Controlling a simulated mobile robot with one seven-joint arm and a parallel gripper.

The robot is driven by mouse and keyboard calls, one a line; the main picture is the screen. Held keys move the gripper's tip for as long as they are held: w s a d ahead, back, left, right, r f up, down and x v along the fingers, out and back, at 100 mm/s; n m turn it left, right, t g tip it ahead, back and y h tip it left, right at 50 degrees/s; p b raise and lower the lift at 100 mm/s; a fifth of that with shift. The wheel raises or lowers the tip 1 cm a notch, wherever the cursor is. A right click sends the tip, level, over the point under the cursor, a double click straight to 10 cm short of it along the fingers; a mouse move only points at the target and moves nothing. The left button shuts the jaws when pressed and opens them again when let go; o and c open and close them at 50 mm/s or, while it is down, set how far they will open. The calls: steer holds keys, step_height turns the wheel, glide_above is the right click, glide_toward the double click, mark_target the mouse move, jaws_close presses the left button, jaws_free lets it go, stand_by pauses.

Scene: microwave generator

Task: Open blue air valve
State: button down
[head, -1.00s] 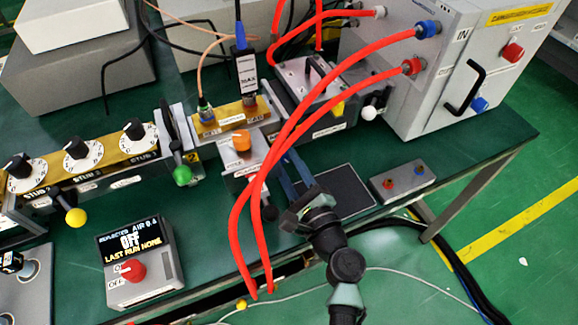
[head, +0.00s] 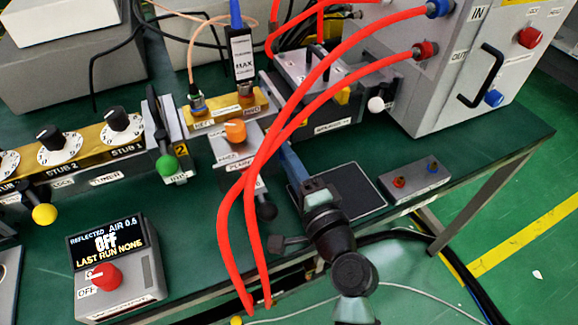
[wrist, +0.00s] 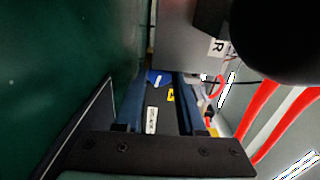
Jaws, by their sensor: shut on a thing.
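A blue piece with a white mark (wrist: 157,78), which looks like the blue valve handle, sits between my fingertips in the wrist view. My gripper (wrist: 160,82) is shut on it, with one dark blue finger on each side. In the head view my gripper (head: 285,150) reaches in behind the red hoses; its fingertips and the blue piece are hidden there. How far the valve is turned cannot be told. The display box (head: 115,270) reads "OFF", "LAST RUN NONE" and an AIR value that looks like 0.5.
Two red hoses (head: 330,65) arch close over my gripper from the grey cabinet (head: 420,80). An orange knob (head: 235,130), a dark ball handle (head: 266,211) and a green ball handle (head: 167,165) are nearby. A small button box (head: 416,182) stands right, beside a dark mat (head: 352,203).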

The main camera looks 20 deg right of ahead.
steer(key=shift+n+b, duration=0.35)
steer(key=shift+n, duration=0.25)
steer(key=c, duration=0.5)
jaws_free()
steer(key=shift+s, duration=0.1)
steer(key=s, duration=0.8)
steer(key=s+b, duration=0.1)
steer(key=s, duration=0.3)
steer(key=shift+s+d, duration=0.25)
steer(key=shift+s, duration=0.15)
